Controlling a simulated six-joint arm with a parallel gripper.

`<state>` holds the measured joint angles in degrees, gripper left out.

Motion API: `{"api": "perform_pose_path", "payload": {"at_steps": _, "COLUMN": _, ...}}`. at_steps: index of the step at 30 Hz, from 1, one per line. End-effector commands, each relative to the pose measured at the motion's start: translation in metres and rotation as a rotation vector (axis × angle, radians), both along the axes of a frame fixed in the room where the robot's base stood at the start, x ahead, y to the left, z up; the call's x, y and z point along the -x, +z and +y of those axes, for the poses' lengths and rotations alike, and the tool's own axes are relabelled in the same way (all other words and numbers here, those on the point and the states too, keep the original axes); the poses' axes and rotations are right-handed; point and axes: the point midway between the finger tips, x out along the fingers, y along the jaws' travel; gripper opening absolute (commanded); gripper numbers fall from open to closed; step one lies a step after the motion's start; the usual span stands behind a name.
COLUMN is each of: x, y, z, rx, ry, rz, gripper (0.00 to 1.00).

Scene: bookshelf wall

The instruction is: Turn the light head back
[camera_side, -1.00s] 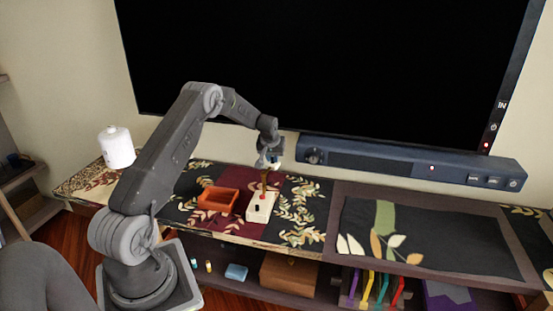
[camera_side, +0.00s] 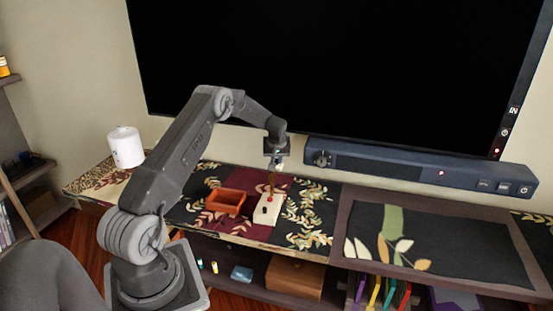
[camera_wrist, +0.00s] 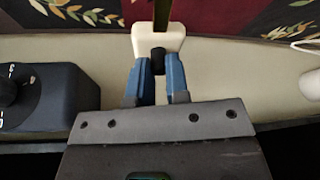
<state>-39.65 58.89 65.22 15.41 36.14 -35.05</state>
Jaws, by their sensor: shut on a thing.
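The light has a cream base block (camera_side: 268,212) with a black button and a red spot, standing on the dark patterned runner. A thin brown stem (camera_side: 271,187) rises from it, nearly upright, to my gripper (camera_side: 276,164). In the wrist view, the light's cream head (camera_wrist: 158,38) sits at the tips of my blue fingers (camera_wrist: 160,70). A black nub (camera_wrist: 157,61) on the head lies between the fingers. My gripper is shut on the head. In the side view the head is small and mostly hidden by the gripper.
An orange open tray (camera_side: 225,201) lies just left of the light base. A dark blue soundbar (camera_side: 420,167) and a large screen (camera_side: 330,70) are close behind my gripper. A white cylinder (camera_side: 126,147) stands at the far left. The dark mat (camera_side: 470,240) at right is clear.

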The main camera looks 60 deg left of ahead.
Motion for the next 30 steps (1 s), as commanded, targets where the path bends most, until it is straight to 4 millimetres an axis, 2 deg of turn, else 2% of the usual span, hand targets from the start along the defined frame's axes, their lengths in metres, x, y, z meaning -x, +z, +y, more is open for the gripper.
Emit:
{"api": "perform_pose_path", "payload": {"at_steps": 1, "x": 0.000, "y": 0.001, "z": 0.000, "rx": 0.001, "ry": 0.000, "rz": 0.000, "gripper": 0.00}}
{"api": "perform_pose_path", "payload": {"at_steps": 2, "x": 0.000, "y": 0.001, "z": 0.000, "rx": 0.001, "ry": 0.000, "rz": 0.000, "gripper": 0.18}}
{"api": "perform_pose_path", "payload": {"at_steps": 9, "x": 0.000, "y": 0.000, "z": 0.000, "rx": 0.001, "ry": -0.001, "rz": 0.001, "gripper": 0.41}}
{"api": "perform_pose_path", "payload": {"at_steps": 17, "x": 0.000, "y": 0.001, "z": 0.000, "rx": 0.000, "ry": -0.001, "rz": 0.000, "gripper": 0.42}}
{"api": "perform_pose_path", "payload": {"at_steps": 20, "x": 0.001, "y": 0.007, "z": -0.003, "rx": 0.000, "ry": -0.001, "rz": 0.000, "gripper": 0.42}}
{"api": "perform_pose_path", "payload": {"at_steps": 23, "x": 0.003, "y": 0.021, "z": -0.007, "rx": -0.002, "ry": -0.001, "rz": -0.001, "gripper": 0.42}}
{"api": "perform_pose_path", "payload": {"at_steps": 30, "x": 0.012, "y": 0.070, "z": -0.025, "rx": -0.002, "ry": -0.002, "rz": -0.003, "gripper": 0.42}}
